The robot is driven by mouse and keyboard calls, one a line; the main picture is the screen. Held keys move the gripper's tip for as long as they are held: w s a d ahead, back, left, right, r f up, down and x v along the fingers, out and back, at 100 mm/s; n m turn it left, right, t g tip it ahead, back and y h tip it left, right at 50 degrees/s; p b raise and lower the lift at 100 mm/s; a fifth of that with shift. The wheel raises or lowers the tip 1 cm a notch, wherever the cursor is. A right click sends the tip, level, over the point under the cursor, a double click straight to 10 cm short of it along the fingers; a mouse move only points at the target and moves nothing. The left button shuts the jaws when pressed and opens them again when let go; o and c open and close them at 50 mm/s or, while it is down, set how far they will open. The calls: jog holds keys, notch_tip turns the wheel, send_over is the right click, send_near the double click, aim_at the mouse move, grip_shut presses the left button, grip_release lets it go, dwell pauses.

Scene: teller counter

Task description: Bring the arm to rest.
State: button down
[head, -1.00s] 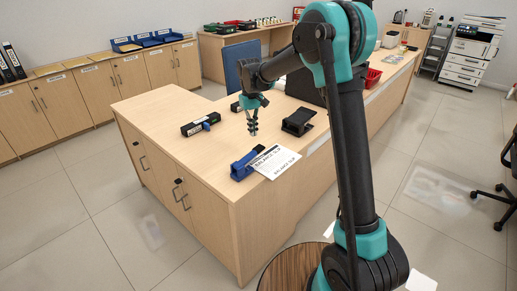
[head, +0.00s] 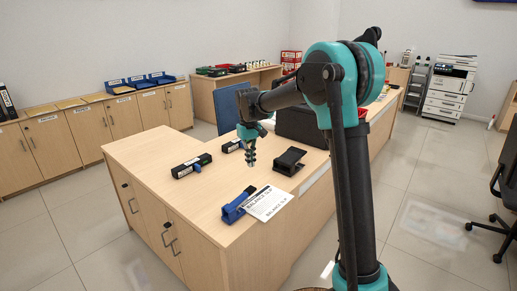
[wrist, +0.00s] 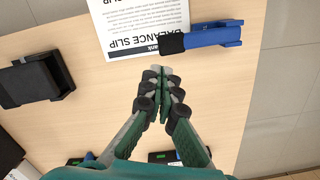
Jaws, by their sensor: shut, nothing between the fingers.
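My gripper (head: 251,158) hangs above the wooden teller counter (head: 150,150), pointing down. It is shut and empty, and its closed fingers also show in the wrist view (wrist: 162,78). A balance slip (head: 266,204) lies near the counter's front edge. A blue stapler-like tool (head: 236,206) lies at its left and seems to touch or overlap it. In the wrist view, the slip (wrist: 140,25) and the blue tool (wrist: 208,37) lie beyond the fingertips, apart from them.
A black stand-like device (head: 289,161) is right of my gripper. A black labelled case (head: 191,166) lies left, another (head: 232,146) behind. A dark bag or box (head: 300,125) stands farther back. Low cabinets (head: 90,125) line the wall; a printer (head: 452,88) stands at back right.

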jog(key=s+d+f+m+t, duration=0.2)
jog(key=s+d+f+m, duration=0.1)
jog(key=s+d, duration=1)
jog(key=s+d+f+m+t, duration=0.1)
jog(key=s+d+f, duration=0.3)
jog(key=s+d, duration=0.2)
jog(key=s+d+f+m+t, duration=0.1)
jog(key=s+d+f, duration=0.4)
jog(key=s, duration=0.5)
jog(key=shift+d+m+t, duration=0.4)
jog(key=shift+m, duration=0.2)
jog(key=w+a+r+n+g+y, duration=0.1)
jog(key=w+a+r+n, duration=0.4)
jog(key=w+a+r, duration=0.3)
jog(key=w+a+r+n+y, duration=0.1)
jog(key=w+a+r+n, duration=0.4)
jog(key=w+a+r, duration=0.4)
jog(key=w+a, duration=0.5)
jog(key=w, duration=0.1)
jog(key=shift+a+g+y, duration=0.35)
jog(key=shift+g+y, duration=0.05)
